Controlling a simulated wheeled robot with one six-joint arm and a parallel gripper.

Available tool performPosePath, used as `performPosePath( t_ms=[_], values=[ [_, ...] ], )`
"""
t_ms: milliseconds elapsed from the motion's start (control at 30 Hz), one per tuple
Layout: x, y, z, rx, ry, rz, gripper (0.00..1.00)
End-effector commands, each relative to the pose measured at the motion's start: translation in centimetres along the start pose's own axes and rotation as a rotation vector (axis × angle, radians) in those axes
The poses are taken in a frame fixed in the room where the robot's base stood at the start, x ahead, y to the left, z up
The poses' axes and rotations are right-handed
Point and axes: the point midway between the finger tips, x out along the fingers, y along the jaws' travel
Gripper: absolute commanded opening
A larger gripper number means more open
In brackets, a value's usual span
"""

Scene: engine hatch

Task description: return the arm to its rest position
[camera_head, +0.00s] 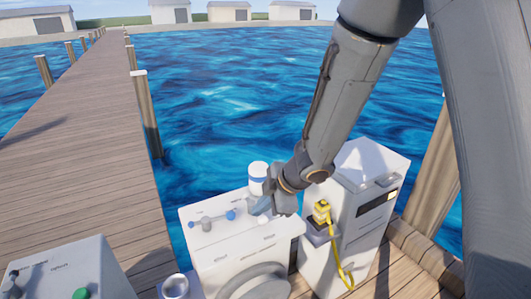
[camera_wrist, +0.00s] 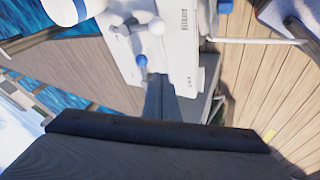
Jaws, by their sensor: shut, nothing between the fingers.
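My arm reaches down from the top right in the head view. My gripper (camera_head: 262,206) is low over the right part of the white engine box (camera_head: 222,248); I cannot tell whether it touches the box. In the wrist view the dark fingers (camera_wrist: 160,92) are together with nothing between them, pointing at the box's panel with its white and blue fittings. The arm's wrist hides part of the box's back right corner.
A tall white cabinet (camera_head: 372,170) with a yellow plug (camera_head: 321,211) and cable stands close right of my wrist. A white canister (camera_head: 258,172) stands just behind my gripper. Another white box (camera_head: 75,268) is at lower left. Open water lies behind.

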Motion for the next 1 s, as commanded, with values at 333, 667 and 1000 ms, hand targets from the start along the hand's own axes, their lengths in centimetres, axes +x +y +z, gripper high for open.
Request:
performPosePath(
  t_ms=[333, 667, 1000],
  values=[
    [-7.4, 1.2, 10.4, 0.561, -0.297, 0.210, 0.00],
    [-16.0, -8.9, 16.8, 1.376, -0.552, 0.261, 0.00],
    [-18.0, -14.5, 15.0, 1.754, -0.582, 0.191, 0.00]
  ],
)
